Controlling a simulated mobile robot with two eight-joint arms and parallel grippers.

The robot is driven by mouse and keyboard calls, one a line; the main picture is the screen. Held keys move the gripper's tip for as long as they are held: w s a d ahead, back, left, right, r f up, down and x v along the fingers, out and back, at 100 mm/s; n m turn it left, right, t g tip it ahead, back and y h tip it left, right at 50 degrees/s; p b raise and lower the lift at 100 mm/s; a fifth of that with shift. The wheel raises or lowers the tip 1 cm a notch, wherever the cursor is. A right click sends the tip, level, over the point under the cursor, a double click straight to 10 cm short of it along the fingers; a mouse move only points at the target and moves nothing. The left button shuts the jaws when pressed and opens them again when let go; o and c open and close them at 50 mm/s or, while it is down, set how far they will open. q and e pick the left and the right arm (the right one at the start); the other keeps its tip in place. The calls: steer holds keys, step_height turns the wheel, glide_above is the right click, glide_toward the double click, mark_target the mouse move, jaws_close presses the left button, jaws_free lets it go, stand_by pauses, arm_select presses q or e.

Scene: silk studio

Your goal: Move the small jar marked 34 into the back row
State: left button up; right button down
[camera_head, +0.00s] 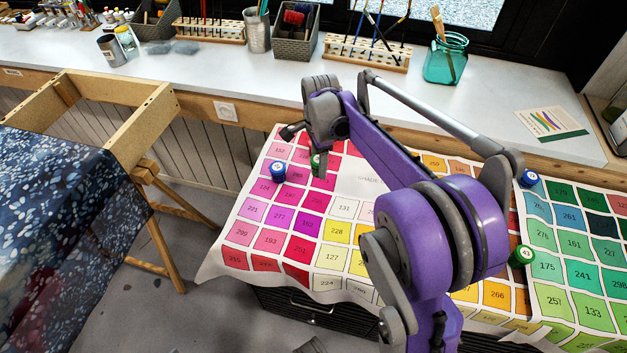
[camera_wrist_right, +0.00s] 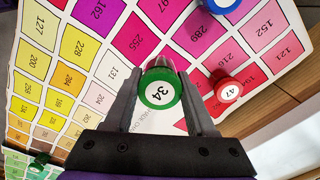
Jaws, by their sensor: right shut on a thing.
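The small jar marked 34 (camera_wrist_right: 160,93) has a green rim and a white top label. It sits between the two fingers of my right gripper (camera_wrist_right: 158,95) in the right wrist view, and the gripper is shut on it. In the head view the right gripper (camera_head: 308,150) is over the far left part of the colour chart, and only a green sliver of the jar (camera_head: 315,161) shows beside a finger. I cannot tell whether the jar touches the chart. My left gripper is not in view.
A red jar marked 47 (camera_wrist_right: 228,90) stands close beside the gripper. A blue jar (camera_head: 278,172) stands to its left in the head view. Another blue jar (camera_head: 529,178) and a green jar (camera_head: 522,256) stand farther right on the chart (camera_head: 340,208). A white counter (camera_head: 270,75) runs behind.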

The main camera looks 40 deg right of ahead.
step_height(320, 180, down, 2)
steer(key=shift+f, duration=0.25)
steer(key=shift+f+b, duration=0.35)
steer(key=shift+f, duration=1.65)
steer(key=shift+f, duration=0.1)
steer(key=shift+c, duration=1.1)
jaws_free()
